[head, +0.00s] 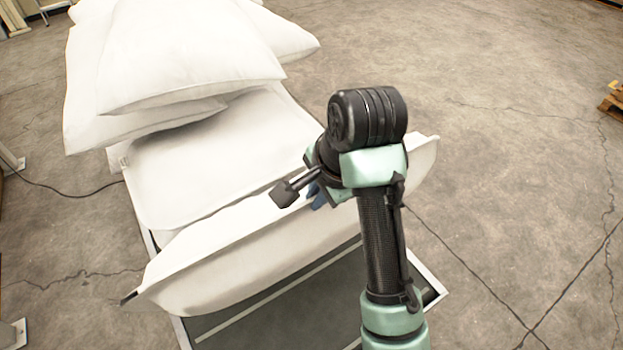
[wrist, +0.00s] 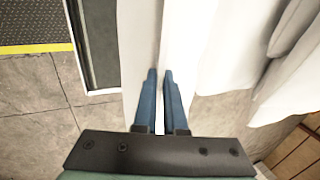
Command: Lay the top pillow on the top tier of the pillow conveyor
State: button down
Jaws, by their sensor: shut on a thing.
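A white pillow (head: 255,245) is tilted up on its long edge in front of a stack of white pillows in the head view. My gripper (head: 315,196) is at the pillow's upper edge, mostly hidden behind my wrist. In the wrist view my blue fingers (wrist: 159,78) are close together on the edge of white pillow cloth (wrist: 138,50). The pillow hangs across a dark grey surface with a pale frame (head: 210,330); I cannot tell whether it touches it. I cannot identify the conveyor's top tier for certain.
Several stacked white pillows (head: 185,55) lie at the back left, with a flat one (head: 215,160) just behind the held pillow. A dark cable (head: 70,193) runs over the floor at left. Open concrete floor (head: 500,170) is at right. A yellow strip (wrist: 35,48) shows in the wrist view.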

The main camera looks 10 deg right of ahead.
jog(key=s+f+t+b, duration=0.1)
jog(key=f, duration=0.2)
jog(key=s+f+t+b, duration=0.1)
jog(key=f, duration=0.2)
jog(key=d+f+t+y+b, duration=0.1)
jog(key=f+b, duration=0.1)
jog(key=f, duration=0.2)
jog(key=shift+s, duration=0.4)
jog(key=s+d+f+t+y+b, duration=0.1)
jog(key=s+f+t+b, duration=0.2)
jog(key=f+b, duration=1)
jog(key=s+d+f+t+y+b, duration=0.1)
jog(key=s+f+b, duration=0.4)
jog(key=f+b, duration=0.9)
jog(key=s+d+f+t+y+b, duration=0.1)
jog(key=s+f+t+b, duration=0.3)
jog(key=f+b, duration=1)
jog(key=shift+d+t+y+b, duration=0.4)
jog(key=shift+d+t+b, duration=0.45)
jog(key=shift+b, duration=3.5)
jog(key=shift+a, duration=0.2)
jog(key=shift+c, duration=0.8)
grip_release()
jog(key=shift+f, duration=0.15)
